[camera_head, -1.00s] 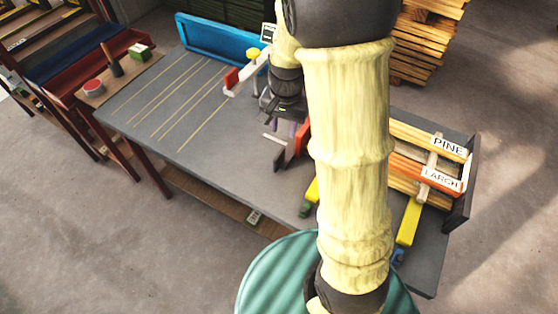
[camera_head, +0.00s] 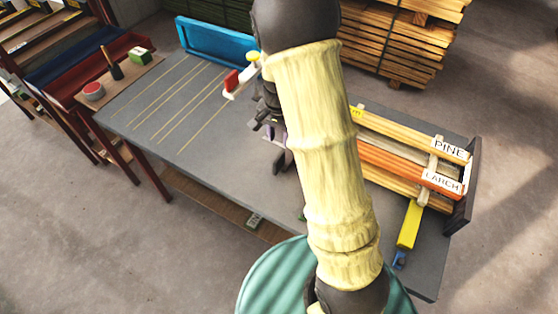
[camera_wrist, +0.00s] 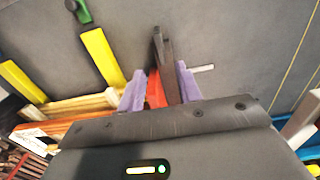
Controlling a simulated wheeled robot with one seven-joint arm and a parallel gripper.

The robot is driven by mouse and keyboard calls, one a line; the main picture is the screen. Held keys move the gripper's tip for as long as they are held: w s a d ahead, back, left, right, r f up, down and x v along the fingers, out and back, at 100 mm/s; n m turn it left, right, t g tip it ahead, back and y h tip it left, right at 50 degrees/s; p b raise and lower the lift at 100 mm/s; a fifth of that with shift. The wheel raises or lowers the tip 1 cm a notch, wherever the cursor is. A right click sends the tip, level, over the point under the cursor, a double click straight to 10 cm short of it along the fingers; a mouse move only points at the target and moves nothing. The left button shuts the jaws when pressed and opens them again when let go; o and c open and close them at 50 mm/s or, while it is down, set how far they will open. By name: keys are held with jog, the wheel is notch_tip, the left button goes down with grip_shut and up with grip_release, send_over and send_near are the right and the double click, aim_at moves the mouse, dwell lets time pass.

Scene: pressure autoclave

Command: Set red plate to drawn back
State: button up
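The red plate (camera_wrist: 155,91) shows in the wrist view as an orange-red piece between my gripper's two purple fingers, beside a dark upright plate (camera_wrist: 166,62). My gripper (camera_wrist: 161,80) has its fingers apart, one on each side of these plates. I cannot tell whether the fingers press on them or stand clear. In the head view my arm covers the red plate and most of my gripper. Dark plate ends (camera_head: 280,163) show just left of my arm, over the grey bench (camera_head: 205,150).
Right of my arm lie yellow and orange bars and boards labelled PINE (camera_head: 449,148) and LARCH (camera_head: 441,182). A white arm with a red block (camera_head: 231,80) and a blue tray (camera_head: 215,42) are at the back left. The bench's left part is clear.

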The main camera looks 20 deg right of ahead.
aim_at(279, 156)
notch_tip(279, 156, down, 12)
jog(key=shift+f+p, duration=0.25)
jog(key=shift+p, duration=0.15)
grip_shut()
